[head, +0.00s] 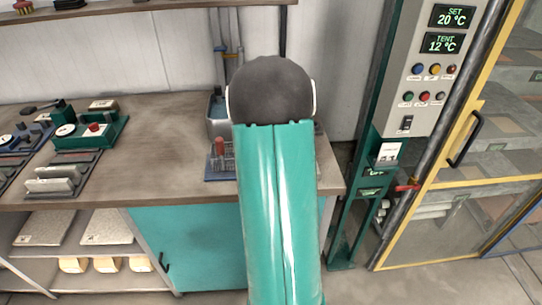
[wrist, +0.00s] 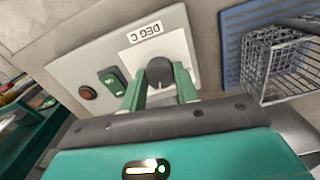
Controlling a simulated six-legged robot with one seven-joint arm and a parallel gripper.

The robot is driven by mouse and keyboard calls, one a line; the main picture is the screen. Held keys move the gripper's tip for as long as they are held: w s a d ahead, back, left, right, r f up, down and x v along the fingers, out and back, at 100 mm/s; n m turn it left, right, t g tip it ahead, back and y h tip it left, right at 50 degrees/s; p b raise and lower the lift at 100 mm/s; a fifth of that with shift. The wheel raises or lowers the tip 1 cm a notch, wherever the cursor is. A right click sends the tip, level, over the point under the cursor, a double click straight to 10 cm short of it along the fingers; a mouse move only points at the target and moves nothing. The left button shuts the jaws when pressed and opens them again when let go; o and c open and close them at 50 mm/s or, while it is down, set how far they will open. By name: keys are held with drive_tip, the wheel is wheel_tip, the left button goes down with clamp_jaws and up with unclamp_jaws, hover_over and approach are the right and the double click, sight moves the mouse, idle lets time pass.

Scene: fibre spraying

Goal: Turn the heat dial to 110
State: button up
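The heat dial (wrist: 160,71) is a dark round knob on a white plate marked "DEG C", which reads upside down in the wrist view. My gripper (wrist: 161,80) has its two green fingers apart, one on each side of the dial. I see no clear grip on it, and the dial's pointer and scale numbers cannot be read. In the head view my own arm hides the gripper and the dial. The control box (head: 421,75) at the right shows SET 20 °C (head: 452,16) and TENT 12 °C (head: 441,43).
Beside the dial are a green switch (wrist: 112,80) and a red-brown button (wrist: 88,92). A wire basket (wrist: 270,68) stands close on the right. The workbench (head: 165,128) carries green fixtures (head: 90,130) and a small rack (head: 219,165). A yellow-framed glass door (head: 470,190) is at the right.

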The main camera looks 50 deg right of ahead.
drive_tip(key=o, duration=0.4)
drive_tip(key=shift+o, duration=0.2)
drive_tip(key=shift+r, duration=0.1)
wheel_tip(320, 180, up, 14)
idle(0.6)
